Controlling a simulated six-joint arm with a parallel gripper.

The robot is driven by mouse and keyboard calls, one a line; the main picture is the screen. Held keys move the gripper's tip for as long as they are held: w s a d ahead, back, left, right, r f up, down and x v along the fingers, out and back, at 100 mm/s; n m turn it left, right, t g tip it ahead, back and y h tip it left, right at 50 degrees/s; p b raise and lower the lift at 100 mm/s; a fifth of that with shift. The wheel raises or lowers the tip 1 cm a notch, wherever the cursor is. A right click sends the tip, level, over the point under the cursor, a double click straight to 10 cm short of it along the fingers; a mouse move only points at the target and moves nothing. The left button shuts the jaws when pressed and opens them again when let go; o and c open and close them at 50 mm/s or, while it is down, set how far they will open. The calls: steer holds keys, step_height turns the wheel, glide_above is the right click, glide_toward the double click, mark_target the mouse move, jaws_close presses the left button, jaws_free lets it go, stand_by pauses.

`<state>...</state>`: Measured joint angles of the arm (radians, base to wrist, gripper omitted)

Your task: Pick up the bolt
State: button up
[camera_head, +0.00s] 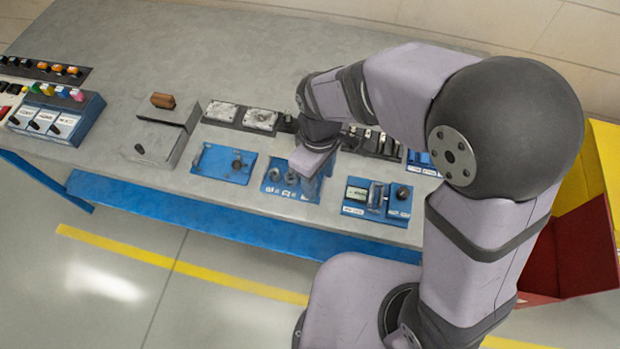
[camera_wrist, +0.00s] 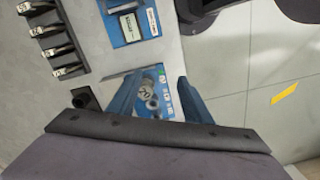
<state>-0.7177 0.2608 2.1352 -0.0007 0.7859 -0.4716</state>
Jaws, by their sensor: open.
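My gripper (camera_head: 312,166) is low over the middle blue panel (camera_head: 312,197) on the bench. In the wrist view my gripper (camera_wrist: 160,78) is open, with its two blue-grey fingers apart. Between them is grey metal hardware that appears to be the bolt (camera_wrist: 148,94), on the blue panel beside a white label. Its exact shape is hard to make out. In the head view a small dark part (camera_head: 274,175) shows on this panel left of the gripper; I cannot tell if it is the bolt. The gripper hides some of the panel.
A blue panel with a display and switch (camera_head: 378,198) stands to the right, and another blue panel (camera_head: 222,164) to the left. A grey box bears a brown block (camera_head: 163,100). Switch rows line the back. The bench's front edge (camera_head: 250,232) is close.

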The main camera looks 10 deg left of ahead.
steer(key=w+a+r+n, duration=0.1)
steer(key=n, duration=0.1)
steer(key=w+a+r+n, duration=0.1)
steer(key=n, duration=0.2)
steer(key=w+a+r+n, duration=0.1)
steer(key=n, duration=0.2)
steer(key=shift+w+t, duration=0.3)
steer(key=shift+w+a+r+n, duration=0.1)
steer(key=shift+r+n, duration=0.05)
steer(key=shift+n, duration=0.45)
steer(key=shift+w+a+r+n, duration=0.1)
steer(key=shift+r+n, duration=0.05)
steer(key=shift+n, duration=0.45)
steer(key=shift+r+n, duration=0.15)
steer(key=shift+n, duration=2.05)
steer(key=n, duration=0.3)
steer(key=shift+s+d+n, duration=0.2)
steer(key=shift+s+n, duration=0.05)
steer(key=shift+n, duration=0.15)
steer(key=n, duration=0.3)
steer(key=shift+n, duration=0.3)
steer(key=shift+f+p, duration=1.3)
steer(key=shift+f, duration=2.35)
